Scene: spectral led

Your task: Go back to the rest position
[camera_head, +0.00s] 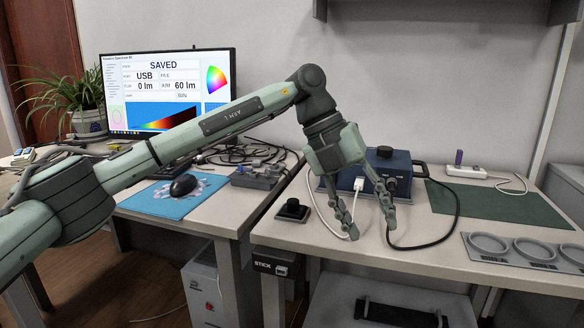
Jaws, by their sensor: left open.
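My left arm comes in from the left, and its gripper (371,236) points down over the right-hand desk, in front of the blue instrument box (402,164). The fingers are spread open, and I see nothing between them but cable and desk surface behind. The gripper's body hides part of the box's left side. A white cable plug and a black cable meet the front of the box near the fingers. I cannot tell whether the fingers touch the cables. My right gripper does not show.
A small black knob block (292,211) sits left of the fingers. A green mat (497,205) and a grey tray with round rings (530,250) lie to the right. A monitor (168,92) reading "SAVED", a mouse (184,185) and a blue pad (160,204) are on the left desk.

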